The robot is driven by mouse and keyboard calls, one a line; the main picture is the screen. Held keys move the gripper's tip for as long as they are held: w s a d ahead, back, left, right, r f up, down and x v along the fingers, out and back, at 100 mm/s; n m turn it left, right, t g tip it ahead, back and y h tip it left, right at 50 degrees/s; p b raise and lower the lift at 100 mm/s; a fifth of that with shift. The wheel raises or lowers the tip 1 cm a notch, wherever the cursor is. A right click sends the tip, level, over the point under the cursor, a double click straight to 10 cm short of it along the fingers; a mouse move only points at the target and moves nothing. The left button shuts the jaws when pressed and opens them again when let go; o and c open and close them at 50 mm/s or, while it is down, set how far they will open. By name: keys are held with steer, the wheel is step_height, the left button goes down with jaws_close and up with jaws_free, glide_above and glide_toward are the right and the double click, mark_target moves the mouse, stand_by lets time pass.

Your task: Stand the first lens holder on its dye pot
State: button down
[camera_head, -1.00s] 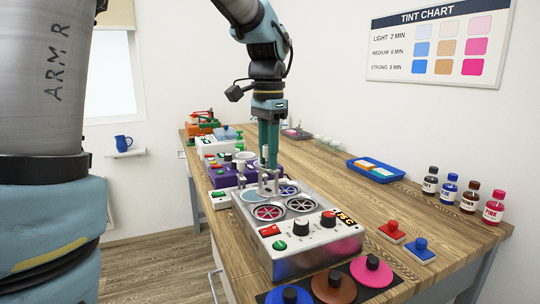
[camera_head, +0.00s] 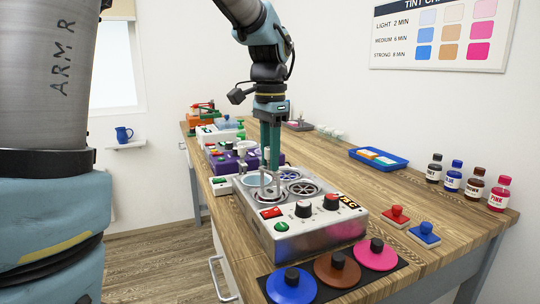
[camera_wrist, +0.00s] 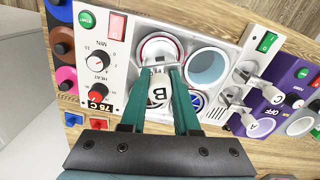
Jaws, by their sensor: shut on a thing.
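My gripper (camera_head: 270,168) has its green fingers shut on a pale lens holder (camera_wrist: 158,88) marked B in the wrist view. The holder hangs upright over the dye unit (camera_head: 312,237). Its wire frame (camera_head: 268,188) shows in the head view, at or just above the red-rimmed pot (camera_wrist: 160,46). I cannot tell whether it touches. A pale blue pot (camera_wrist: 206,67) is beside it. More round pots, one with blue inside (camera_wrist: 196,101), lie partly behind the fingers.
Blue (camera_head: 291,287), brown (camera_head: 337,270) and pink (camera_head: 376,254) lids lie in front of the dye unit. Red (camera_head: 396,217) and blue (camera_head: 425,234) stamps, dye bottles (camera_head: 475,187) and a blue tray (camera_head: 378,159) are to the right. The purple unit (camera_head: 236,161) stands behind.

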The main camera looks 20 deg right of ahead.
steer(key=shift+f, duration=0.3)
stand_by(0.5)
steer(key=shift+c, duration=1.2)
jaws_free()
steer(key=shift+r, duration=0.2)
step_height(320, 180, up, 6)
steer(key=p, duration=0.6)
steer(key=shift+f, duration=0.1)
steer(key=shift+f, duration=0.1)
steer(key=s+a+f+n, duration=0.1)
steer(key=a+f+n, duration=0.3)
steer(key=a, duration=0.4)
steer(key=s+a+f+n+t, duration=0.1)
steer(key=a+f+n, duration=0.4)
steer(key=a, duration=0.4)
steer(key=s+a+f+n, duration=0.1)
steer(key=a+f+n, duration=0.4)
steer(key=a, duration=0.3)
steer(key=shift+s+a+f+t, duration=0.25)
steer(key=shift+s+a+t, duration=0.05)
steer(key=shift+s, duration=0.1)
